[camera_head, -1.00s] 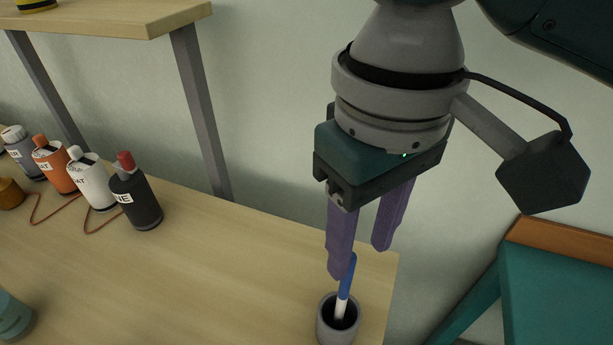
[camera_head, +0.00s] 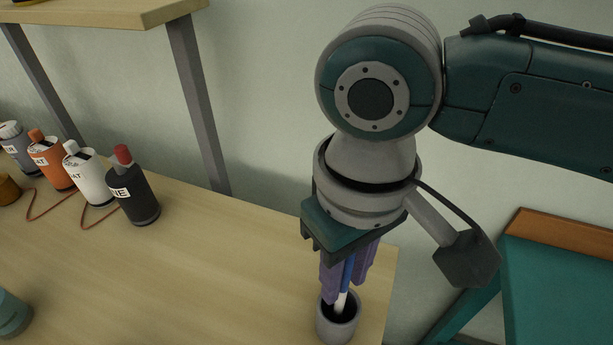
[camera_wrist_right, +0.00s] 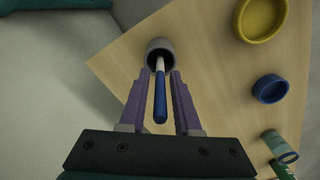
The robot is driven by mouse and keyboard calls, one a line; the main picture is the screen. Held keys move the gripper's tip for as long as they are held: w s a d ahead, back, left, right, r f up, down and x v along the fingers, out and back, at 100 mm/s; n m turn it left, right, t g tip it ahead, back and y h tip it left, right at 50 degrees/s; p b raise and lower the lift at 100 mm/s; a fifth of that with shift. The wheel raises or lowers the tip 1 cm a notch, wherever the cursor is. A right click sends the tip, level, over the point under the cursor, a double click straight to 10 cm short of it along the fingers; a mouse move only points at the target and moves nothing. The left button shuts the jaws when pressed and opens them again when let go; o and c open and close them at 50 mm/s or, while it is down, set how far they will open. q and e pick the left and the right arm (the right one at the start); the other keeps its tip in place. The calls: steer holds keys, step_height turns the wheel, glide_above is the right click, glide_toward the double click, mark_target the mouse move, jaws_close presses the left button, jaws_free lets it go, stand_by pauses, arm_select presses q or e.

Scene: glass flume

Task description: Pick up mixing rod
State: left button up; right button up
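The mixing rod (camera_head: 345,282), with a blue upper part and a white lower part, stands leaning in a small grey cup (camera_head: 338,325) near the table's right edge. It also shows in the right wrist view (camera_wrist_right: 160,98), its blue end toward the gripper. My right gripper (camera_head: 347,277) points down just above the cup, with its purple fingers on either side of the rod. In the right wrist view the fingers (camera_wrist_right: 166,78) are apart, with a gap on both sides of the rod. My left gripper is not in view.
Several labelled bottles (camera_head: 133,190) with cables stand at the left of the wooden table (camera_head: 230,270). A shelf (camera_head: 100,15) is behind. In the right wrist view, a yellow bowl (camera_wrist_right: 262,18) and a blue bowl (camera_wrist_right: 270,89) stand to the right.

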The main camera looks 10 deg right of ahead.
jaws_close()
steer(key=shift+r, duration=0.15)
stand_by(0.4)
